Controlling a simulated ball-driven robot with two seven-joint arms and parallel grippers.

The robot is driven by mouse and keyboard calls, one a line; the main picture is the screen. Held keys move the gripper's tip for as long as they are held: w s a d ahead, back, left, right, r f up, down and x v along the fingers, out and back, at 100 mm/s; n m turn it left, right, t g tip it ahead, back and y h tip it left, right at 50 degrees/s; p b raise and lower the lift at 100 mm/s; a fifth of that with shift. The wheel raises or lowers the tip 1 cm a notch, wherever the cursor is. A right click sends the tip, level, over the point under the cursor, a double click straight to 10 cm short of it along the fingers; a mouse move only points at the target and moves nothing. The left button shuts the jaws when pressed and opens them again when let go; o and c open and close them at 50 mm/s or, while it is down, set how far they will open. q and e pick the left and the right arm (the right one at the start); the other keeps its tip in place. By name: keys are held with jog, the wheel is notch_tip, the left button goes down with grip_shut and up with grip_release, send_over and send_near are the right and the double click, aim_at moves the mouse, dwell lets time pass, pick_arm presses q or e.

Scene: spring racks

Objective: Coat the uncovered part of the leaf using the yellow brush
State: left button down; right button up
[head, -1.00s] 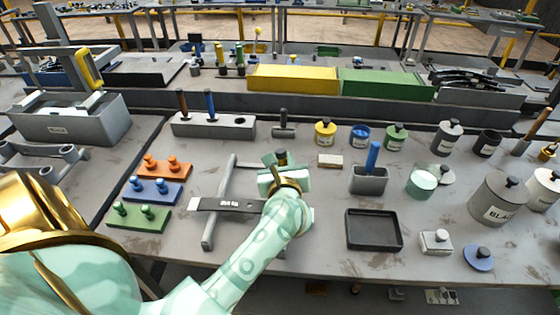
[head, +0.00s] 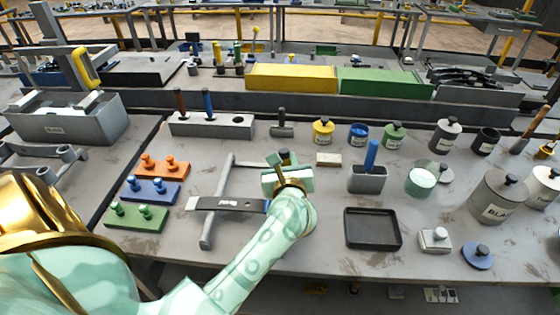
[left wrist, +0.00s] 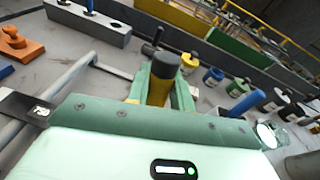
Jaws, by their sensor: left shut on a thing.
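The yellow brush (left wrist: 160,85) is upright in my left gripper (left wrist: 160,97); its dark grey handle end and a yellow part show in the left wrist view. In the head view its dark top (head: 284,157) pokes above the left gripper (head: 287,181), which is shut on it. The leaf (head: 228,204) is a dark flat bar with white print, lying across a grey stand (head: 212,222). My gripper is at the leaf's right end and hides that part. The bristles are hidden, so contact cannot be told. My right gripper is not in view.
A grey brush block (head: 228,128) with two upright handles and an empty hole stands behind. A yellow-lidded pot (head: 323,131), a blue pot (head: 358,134) and a black tray (head: 372,229) are to the right. Orange, blue and green pegged blocks (head: 150,190) are left.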

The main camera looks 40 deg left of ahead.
pick_arm(q)
jog(key=shift+r, duration=0.1)
jog(key=r+p, duration=0.1)
jog(key=r, duration=0.1)
jog(key=r+p, duration=0.3)
jog(key=p, duration=0.1)
jog(key=shift+w+d+r, duration=0.25)
jog(key=shift+d+r, duration=0.15)
